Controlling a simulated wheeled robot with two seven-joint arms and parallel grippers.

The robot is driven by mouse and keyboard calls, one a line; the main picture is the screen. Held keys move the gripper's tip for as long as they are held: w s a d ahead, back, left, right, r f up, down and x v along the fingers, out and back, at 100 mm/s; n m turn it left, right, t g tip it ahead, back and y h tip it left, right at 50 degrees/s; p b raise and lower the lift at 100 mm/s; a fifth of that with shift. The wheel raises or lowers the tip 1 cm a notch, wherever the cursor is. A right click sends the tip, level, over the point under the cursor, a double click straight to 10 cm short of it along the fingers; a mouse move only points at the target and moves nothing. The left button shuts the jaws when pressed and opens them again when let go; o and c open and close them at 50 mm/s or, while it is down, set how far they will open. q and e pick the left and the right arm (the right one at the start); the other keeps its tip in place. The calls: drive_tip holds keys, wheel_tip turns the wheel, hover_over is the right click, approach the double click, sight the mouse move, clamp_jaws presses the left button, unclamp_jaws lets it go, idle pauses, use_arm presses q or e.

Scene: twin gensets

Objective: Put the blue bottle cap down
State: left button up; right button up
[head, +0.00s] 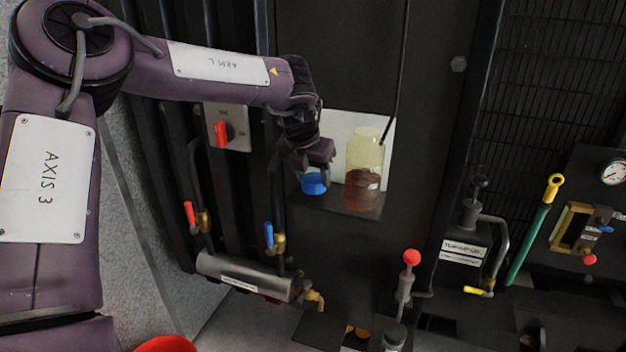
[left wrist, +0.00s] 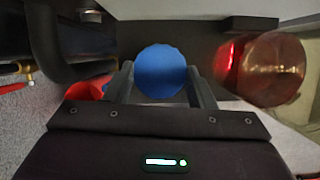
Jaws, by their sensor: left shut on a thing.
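The blue bottle cap (head: 314,184) is at my left gripper (head: 308,170) in the head view. In the left wrist view the cap (left wrist: 160,71) sits between the two fingers of the left gripper (left wrist: 161,85), which is shut on it. The cap is just left of a clear bottle (head: 364,165) with dark red liquid in its lower part. The bottle (left wrist: 268,68) shows at the right of the left wrist view. It stands on a small dark shelf (head: 335,206). I cannot tell whether the cap touches the shelf. My right gripper is not in view.
A white panel (head: 343,128) is behind the bottle. A switch box with a red knob (head: 222,133), a red-handled valve (head: 190,213) and a blue-handled valve (head: 269,234) are on the left. A red-topped lever (head: 411,257) rises below right of the bottle.

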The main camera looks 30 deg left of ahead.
use_arm(q)
drive_tip(key=shift+f, duration=0.8)
drive_tip(key=shift+w+a+f+p, duration=0.1)
drive_tip(key=shift+w+f+p, duration=0.3)
drive_tip(key=shift+p, duration=0.1)
drive_tip(key=shift+s+f+b, duration=0.15)
drive_tip(key=shift+f+b, duration=0.05)
drive_tip(key=shift+b, duration=0.15)
drive_tip(key=o, duration=1.1)
drive_tip(key=shift+r, duration=0.1)
drive_tip(key=shift+r, duration=0.55)
drive_tip(key=v, duration=1.1)
drive_tip(key=shift+s+r+b, duration=0.1)
drive_tip(key=shift+s+b, duration=0.1)
drive_tip(key=shift+b, duration=0.15)
